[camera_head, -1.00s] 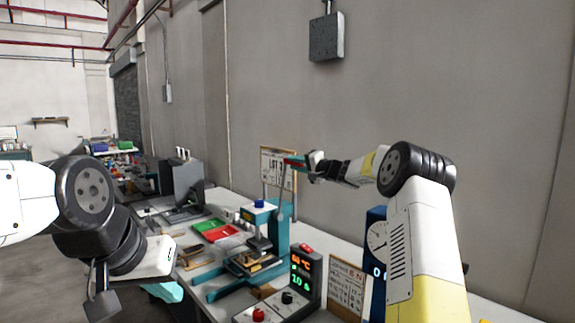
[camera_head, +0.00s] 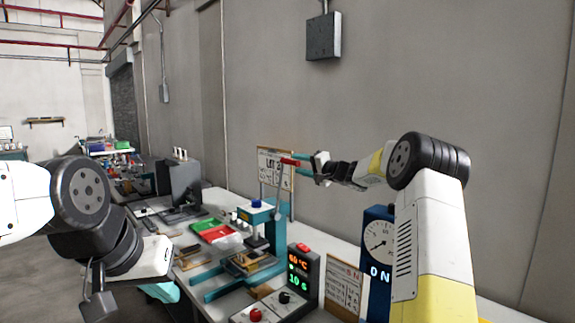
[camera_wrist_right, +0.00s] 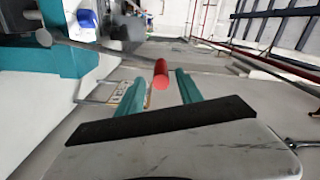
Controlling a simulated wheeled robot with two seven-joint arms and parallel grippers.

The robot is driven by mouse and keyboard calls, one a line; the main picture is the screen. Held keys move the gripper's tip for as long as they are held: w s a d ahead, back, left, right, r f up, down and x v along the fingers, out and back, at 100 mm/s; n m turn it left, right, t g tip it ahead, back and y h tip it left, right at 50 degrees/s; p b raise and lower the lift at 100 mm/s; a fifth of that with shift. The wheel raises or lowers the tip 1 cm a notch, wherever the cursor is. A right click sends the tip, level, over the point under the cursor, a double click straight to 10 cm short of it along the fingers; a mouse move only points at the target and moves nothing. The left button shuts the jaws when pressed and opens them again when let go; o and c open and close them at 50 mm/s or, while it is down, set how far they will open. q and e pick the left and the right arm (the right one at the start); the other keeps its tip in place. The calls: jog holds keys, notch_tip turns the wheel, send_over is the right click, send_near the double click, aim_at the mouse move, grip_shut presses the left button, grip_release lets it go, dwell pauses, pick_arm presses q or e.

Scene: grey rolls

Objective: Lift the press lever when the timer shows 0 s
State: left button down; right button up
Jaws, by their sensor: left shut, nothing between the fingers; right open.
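The teal press (camera_head: 262,216) with a blue cap stands on the bench. Its lever (camera_head: 279,178) points up and ends in a red handle (camera_head: 289,161). The timer box (camera_head: 303,275) shows 60 °C in orange and 10 s in green. My right gripper (camera_head: 301,168) is open at the red handle. In the right wrist view the red handle (camera_wrist_right: 160,73) lies between the two teal fingers (camera_wrist_right: 160,95), with gaps on both sides. My left gripper (camera_head: 165,258) is shut and empty left of the bench; its fingertips are hard to make out.
A blue gauge (camera_head: 378,240) reads 0 N, partly behind my right arm. Green and red trays (camera_head: 207,226) lie left of the press. A control box with red and black knobs (camera_head: 256,313) sits in front. A paper sign (camera_head: 345,287) stands beside the timer. The wall is close behind.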

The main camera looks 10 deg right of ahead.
jog(key=shift+v, duration=2.15)
jog(key=s+r+t+h, duration=0.2)
jog(key=s+r+h, duration=0.5)
jog(key=s+d+n+g+h, duration=0.1)
jog(key=s+d+g+h, duration=0.15)
jog(key=s, duration=0.85)
jog(key=s+a+f+n+g, duration=0.2)
jog(key=s+f, duration=0.3)
jog(key=s, duration=0.6)
jog(key=s+a+f+n+g, duration=0.2)
jog(key=s+f, duration=0.3)
jog(key=s, duration=0.5)
jog(key=s+a+f+n+g+y, duration=0.1)
jog(key=s+a+f+n+g, duration=0.1)
jog(key=s, duration=0.9)
notch_tip(320, 180, down, 4)
jog(key=shift+s+a+r+n+g, duration=0.1)
jog(key=shift+s+a+n+g, duration=0.3)
jog(key=shift+a+g, duration=0.45)
jog(key=shift+w+d, duration=0.1)
jog(key=shift+d, duration=0.05)
